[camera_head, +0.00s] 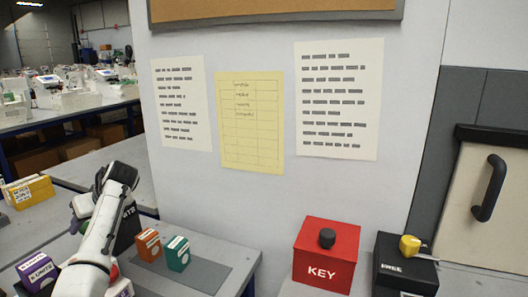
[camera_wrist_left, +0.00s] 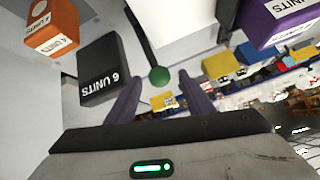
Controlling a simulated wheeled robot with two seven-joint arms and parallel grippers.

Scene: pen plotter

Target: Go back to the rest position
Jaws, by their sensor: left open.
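My left arm comes in from the lower left in the head view, its gripper (camera_head: 117,182) raised over the left table. In the left wrist view its two dark fingers (camera_wrist_left: 160,82) are apart, with nothing clasped. A green ball (camera_wrist_left: 159,75) on a dark stem shows between the fingertips; I cannot tell how far beyond them it is. A black box marked 6 UNITS (camera_wrist_left: 102,72) is left of the fingers; in the head view the arm partly hides it (camera_head: 128,232). My right gripper is not in view.
An orange box (camera_head: 148,244) and a teal box (camera_head: 177,253) stand on a grey mat (camera_head: 212,272). A purple box (camera_head: 38,272) and yellow boxes (camera_head: 28,190) are at left. A red KEY box (camera_head: 325,255) and black box (camera_head: 404,268) with a yellow piece (camera_head: 412,246) stand right.

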